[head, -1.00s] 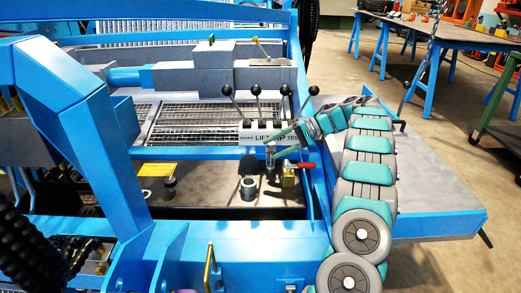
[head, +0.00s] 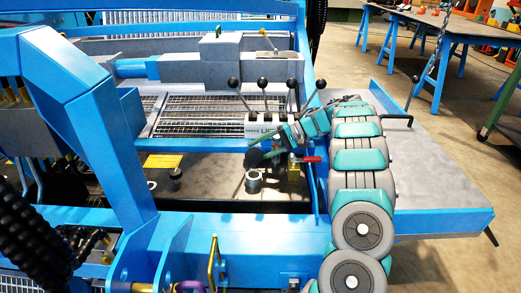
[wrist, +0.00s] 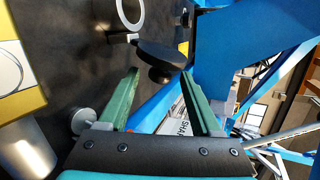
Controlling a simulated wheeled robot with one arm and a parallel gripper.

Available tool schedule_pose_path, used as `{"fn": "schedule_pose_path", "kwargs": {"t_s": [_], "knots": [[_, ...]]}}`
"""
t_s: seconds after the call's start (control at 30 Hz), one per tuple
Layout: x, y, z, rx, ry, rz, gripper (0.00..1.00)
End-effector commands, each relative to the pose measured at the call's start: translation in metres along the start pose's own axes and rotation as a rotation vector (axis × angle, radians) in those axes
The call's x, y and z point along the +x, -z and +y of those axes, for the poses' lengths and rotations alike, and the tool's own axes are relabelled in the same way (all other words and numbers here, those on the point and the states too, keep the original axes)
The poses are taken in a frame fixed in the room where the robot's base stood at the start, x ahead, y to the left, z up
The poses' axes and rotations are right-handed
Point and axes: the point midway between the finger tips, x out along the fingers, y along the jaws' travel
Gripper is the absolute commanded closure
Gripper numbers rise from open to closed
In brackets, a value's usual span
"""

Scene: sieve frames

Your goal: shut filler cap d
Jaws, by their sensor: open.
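A dark round filler cap with a stub on its face (wrist: 160,60) stands open beside a pale filler ring in the wrist view. In the head view, the pale filler neck (head: 253,181) rises from the dark tank top, with the dark cap (head: 252,158) just behind it. I cannot read a letter on it. My gripper (wrist: 162,74) is open, its two green fingers spread. The cap's stub lies between or just beyond the fingertips; contact cannot be told. In the head view my gripper (head: 265,156) is small and partly merges with the cap.
A brass valve (head: 293,173) with a red handle stands close to the right of the neck. A lever block (head: 265,125) with several black-knobbed levers rises behind. Another dark cap (head: 175,175) and a yellow plate (head: 162,160) lie left. A blue frame beam (head: 250,230) borders the front.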

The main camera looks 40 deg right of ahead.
Motion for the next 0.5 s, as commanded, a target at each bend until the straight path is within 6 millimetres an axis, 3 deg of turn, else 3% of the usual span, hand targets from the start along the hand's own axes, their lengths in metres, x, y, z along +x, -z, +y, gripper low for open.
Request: {"fn": "schedule_pose_path", "kwargs": {"t_s": [0.07, 0.5], "knots": [[0.0, 0.0, 0.0, 0.0, 0.0, 0.0, 0.36], [-0.0002, 0.0, 0.0001, 0.0, -0.001, 0.0, 0.85]]}}
